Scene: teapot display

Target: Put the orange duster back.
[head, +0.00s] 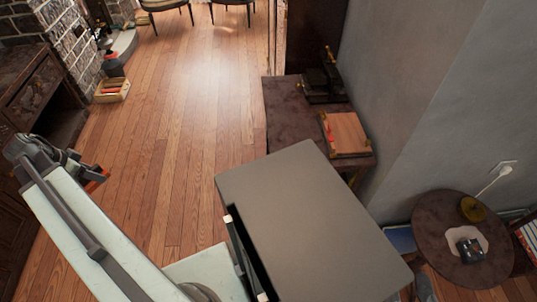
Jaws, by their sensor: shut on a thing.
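My gripper (88,174) is at the left of the head view, at the end of my pale arm, above the wooden floor. It is shut on a small orange-red thing (97,181), which I take to be the orange duster. Only a small part of it shows beside the dark jaws, and its full shape is hidden or too small to tell. I cannot make out a clear place for the duster in this view.
A grey-topped cabinet (310,215) stands in front of me. Behind it, a dark table (290,110) bears a wooden tray (349,135). A round table (430,235) is at right. A wooden box (112,90) sits far left. The middle floor (190,120) is clear.

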